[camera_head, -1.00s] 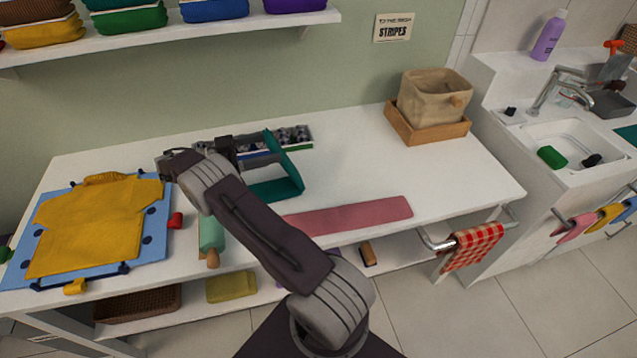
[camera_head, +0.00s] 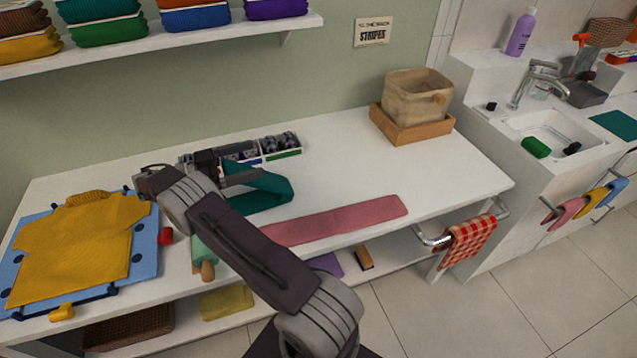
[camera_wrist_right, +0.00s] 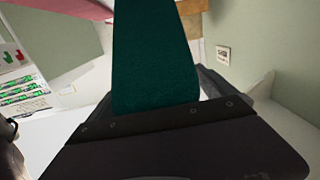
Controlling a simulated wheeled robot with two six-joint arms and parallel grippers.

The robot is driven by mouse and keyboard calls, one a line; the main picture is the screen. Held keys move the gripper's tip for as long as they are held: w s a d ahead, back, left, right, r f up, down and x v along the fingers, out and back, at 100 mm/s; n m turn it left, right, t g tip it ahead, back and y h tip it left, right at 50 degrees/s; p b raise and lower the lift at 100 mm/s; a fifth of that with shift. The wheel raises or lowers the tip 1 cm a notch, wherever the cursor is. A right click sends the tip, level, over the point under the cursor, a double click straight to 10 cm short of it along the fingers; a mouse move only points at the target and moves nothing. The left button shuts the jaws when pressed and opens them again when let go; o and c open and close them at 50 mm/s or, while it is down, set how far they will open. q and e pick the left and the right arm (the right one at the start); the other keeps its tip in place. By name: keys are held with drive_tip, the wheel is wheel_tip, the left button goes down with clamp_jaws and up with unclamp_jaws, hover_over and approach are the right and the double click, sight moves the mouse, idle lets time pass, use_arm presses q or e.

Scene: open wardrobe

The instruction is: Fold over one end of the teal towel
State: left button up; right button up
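The teal towel (camera_head: 262,200) is on the white table, left of the middle, looped over with one end raised off the table. My right gripper (camera_head: 240,176) is at this raised end and appears shut on it; my arm hides part of the towel. In the right wrist view the towel (camera_wrist_right: 152,55) runs as a dark teal strip away from the gripper. The fingertips themselves are hard to make out there. My left gripper is not in view.
A dusty-pink strip of cloth (camera_head: 340,220) lies to the right of the towel. A divided tray (camera_head: 262,150) sits behind it. A green rolling pin (camera_head: 203,255) and yellow shirt (camera_head: 75,245) are left. A fabric bin (camera_head: 415,97) stands back right. The table between is clear.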

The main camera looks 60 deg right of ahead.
drive_tip(key=shift+w+a, duration=0.15)
drive_tip(key=shift+a, duration=0.1)
drive_tip(key=shift+d, duration=0.15)
drive_tip(key=shift+r, duration=0.1)
drive_tip(key=shift+r, duration=0.2)
wheel_tip(320, 180, up, 8)
drive_tip(key=p, duration=0.7)
drive_tip(key=shift+r+p, duration=0.25)
drive_tip(key=shift+p, duration=0.05)
idle(0.9)
